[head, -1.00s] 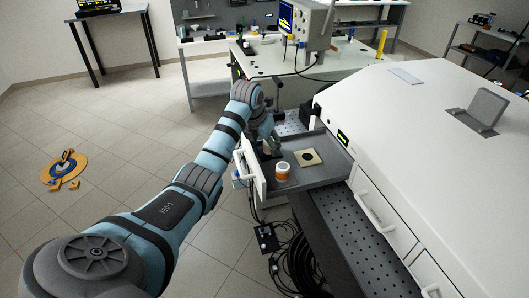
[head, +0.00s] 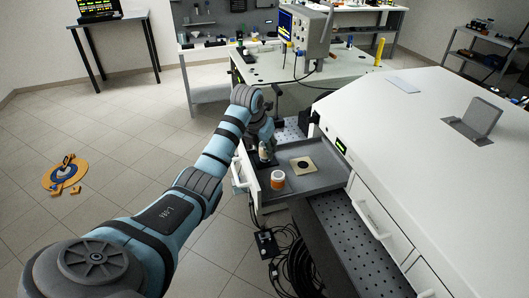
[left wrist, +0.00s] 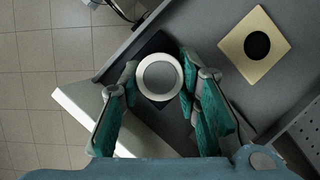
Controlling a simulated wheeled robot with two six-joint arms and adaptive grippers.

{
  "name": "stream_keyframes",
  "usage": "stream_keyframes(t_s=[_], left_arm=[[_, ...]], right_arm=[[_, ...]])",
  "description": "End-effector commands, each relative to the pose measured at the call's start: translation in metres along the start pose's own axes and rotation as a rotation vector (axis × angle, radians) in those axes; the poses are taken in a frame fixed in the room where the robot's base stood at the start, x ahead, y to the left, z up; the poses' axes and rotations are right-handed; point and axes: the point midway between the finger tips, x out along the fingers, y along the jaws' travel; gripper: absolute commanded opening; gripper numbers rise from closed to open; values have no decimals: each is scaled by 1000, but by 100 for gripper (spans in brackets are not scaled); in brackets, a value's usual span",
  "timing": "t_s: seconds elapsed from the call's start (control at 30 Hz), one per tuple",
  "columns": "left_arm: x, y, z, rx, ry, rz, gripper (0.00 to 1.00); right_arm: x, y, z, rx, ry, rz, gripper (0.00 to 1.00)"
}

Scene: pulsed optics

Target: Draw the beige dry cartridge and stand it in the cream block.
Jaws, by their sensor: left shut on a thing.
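The beige cartridge (head: 264,153) is upright between the fingers of my left gripper (head: 263,141), over the open grey drawer. In the left wrist view the cartridge (left wrist: 159,77) shows from above as a grey disc with a pale rim. The fingers of my left gripper (left wrist: 158,82) are shut on its two sides. A dark base (left wrist: 154,45) lies under it; I cannot tell whether they touch. The cream block (head: 303,169), a flat square with a dark round hole, lies in the drawer to the right. It also shows in the left wrist view (left wrist: 233,45). My right gripper is out of view.
An orange jar with a white lid (head: 278,181) stands in the drawer (head: 318,182), near its front. The white cabinet (head: 415,120) rises on the right. Black cables (head: 292,262) lie on the floor below. A bench with an instrument (head: 301,32) stands behind.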

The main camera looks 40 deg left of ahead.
Motion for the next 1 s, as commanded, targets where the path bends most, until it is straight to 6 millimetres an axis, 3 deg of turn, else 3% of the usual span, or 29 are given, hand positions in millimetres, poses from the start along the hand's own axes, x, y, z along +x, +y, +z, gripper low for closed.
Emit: stream_keyframes(t_s=[0.17,0.5,0.87,1.0], left_arm=[[-6,1,2,-1,-1,4,0],[-50,1,20,0,0,1,0],[-52,0,21,0,1,1,0],[-81,0,34,0,-1,1,0]], right_arm=[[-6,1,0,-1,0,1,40],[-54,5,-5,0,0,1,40],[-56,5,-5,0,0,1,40],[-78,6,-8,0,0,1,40]])
